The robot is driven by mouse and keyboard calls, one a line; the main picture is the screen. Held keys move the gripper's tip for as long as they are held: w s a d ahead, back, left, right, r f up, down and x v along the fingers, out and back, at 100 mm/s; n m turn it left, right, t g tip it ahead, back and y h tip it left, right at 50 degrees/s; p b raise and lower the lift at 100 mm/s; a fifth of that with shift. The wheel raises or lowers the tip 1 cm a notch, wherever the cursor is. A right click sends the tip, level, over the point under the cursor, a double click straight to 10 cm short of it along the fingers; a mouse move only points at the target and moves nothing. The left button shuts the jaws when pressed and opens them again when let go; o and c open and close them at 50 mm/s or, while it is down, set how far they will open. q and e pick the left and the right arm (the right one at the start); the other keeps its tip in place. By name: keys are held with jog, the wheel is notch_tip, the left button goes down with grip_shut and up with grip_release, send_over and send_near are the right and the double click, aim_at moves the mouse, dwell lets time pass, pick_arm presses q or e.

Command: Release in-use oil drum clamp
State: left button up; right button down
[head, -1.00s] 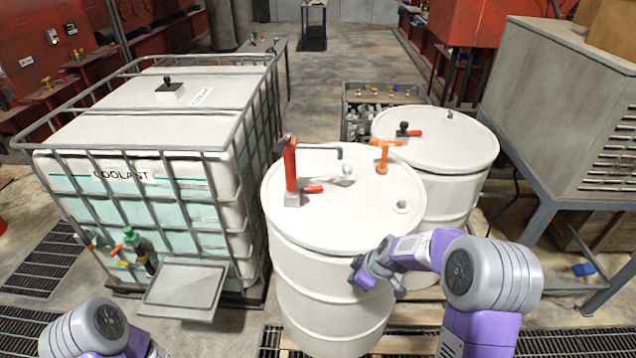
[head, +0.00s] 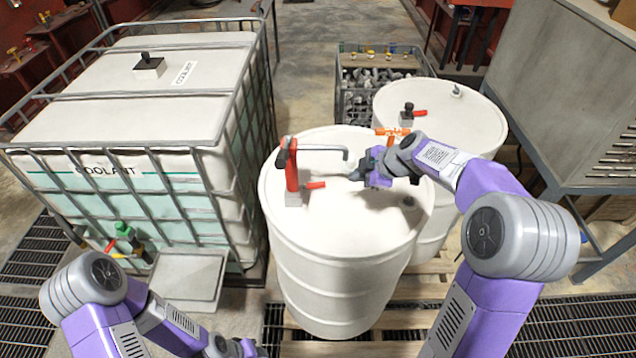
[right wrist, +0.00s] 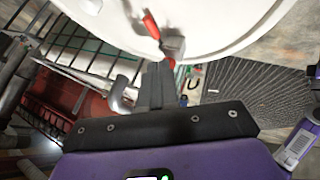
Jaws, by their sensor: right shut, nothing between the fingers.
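The front white drum (head: 340,270) carries a red hand pump (head: 292,172) with a grey bent spout (head: 325,148). A short red lever (head: 315,185) sticks out at its grey foot. My right gripper (head: 360,172) is above the drum top, right of the pump, shut and empty. In the right wrist view its fingers (right wrist: 156,82) point toward a red lever (right wrist: 151,25) and grey block (right wrist: 173,42), apart from the lever. An orange T-handle (head: 392,132) is partly hidden behind my right gripper. My left gripper (head: 240,348) is low at the bottom edge; its jaws are unclear.
A second white drum (head: 470,125) behind right carries a black fitting with a red lever (head: 420,113). A caged coolant tank (head: 130,185) stands at left, with a tray (head: 185,280) in front. A grey cabinet (head: 565,100) stands at right. A crate (head: 345,100) is behind the drums.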

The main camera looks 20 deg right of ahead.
aim_at(310, 186)
pick_arm(q)
jog(key=r+p, duration=0.1)
jog(key=r, duration=0.1)
jog(key=p, duration=0.1)
jog(key=shift+s+r+p, duration=0.25)
jog(key=shift+r+p, duration=0.05)
jog(key=shift+r, duration=0.1)
pick_arm(e)
jog(key=x, duration=1.9)
jog(key=shift+s+a+f, duration=0.1)
jog(key=shift+a+f, duration=0.1)
jog(key=shift+f, duration=0.2)
